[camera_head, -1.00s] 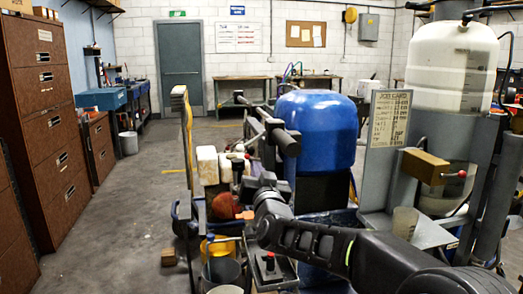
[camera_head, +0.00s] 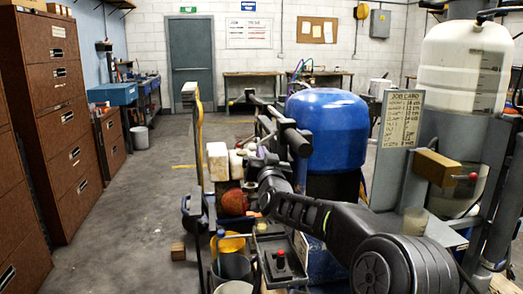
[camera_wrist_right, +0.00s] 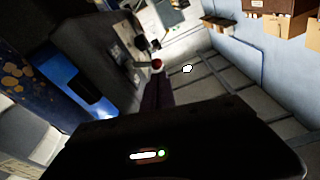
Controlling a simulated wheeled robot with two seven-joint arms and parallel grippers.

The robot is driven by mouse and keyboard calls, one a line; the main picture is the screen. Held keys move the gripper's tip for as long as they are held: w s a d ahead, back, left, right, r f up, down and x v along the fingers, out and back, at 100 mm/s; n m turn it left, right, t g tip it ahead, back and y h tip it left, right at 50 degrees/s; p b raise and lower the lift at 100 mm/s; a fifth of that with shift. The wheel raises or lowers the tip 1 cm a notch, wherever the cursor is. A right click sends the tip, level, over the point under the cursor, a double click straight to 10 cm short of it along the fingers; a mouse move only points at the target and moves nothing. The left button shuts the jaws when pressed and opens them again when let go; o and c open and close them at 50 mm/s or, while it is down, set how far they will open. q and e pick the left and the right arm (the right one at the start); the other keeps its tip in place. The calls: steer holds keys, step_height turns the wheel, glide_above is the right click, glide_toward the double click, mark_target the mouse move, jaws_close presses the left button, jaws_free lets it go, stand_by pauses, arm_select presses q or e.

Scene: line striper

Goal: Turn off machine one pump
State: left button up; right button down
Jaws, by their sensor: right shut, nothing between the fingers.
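My right arm comes in from the lower right of the head view. Its gripper (camera_head: 254,166) is beside the white containers, left of the blue tank (camera_head: 326,130), with the fingertips hard to make out against dark parts. It is shut and empty. A grey control box with a red-knobbed lever (camera_head: 280,259) stands low in front, below my forearm. A second red knob (camera_head: 473,177) sticks out from a brown box (camera_head: 437,167) on the right machine. In the right wrist view, a red knob (camera_wrist_right: 157,64) shows just beyond the dark gripper body. My left gripper is not in view.
A job card board (camera_head: 402,118) stands between the blue tank and the tall white tank (camera_head: 465,65). Buckets (camera_head: 235,267) crowd the front. A small wood block (camera_head: 178,252) lies on the floor.

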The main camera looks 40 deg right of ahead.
steer(key=shift+w+d+r, duration=0.1)
steer(key=shift+w+d, duration=0.2)
steer(key=shift+w, duration=0.2)
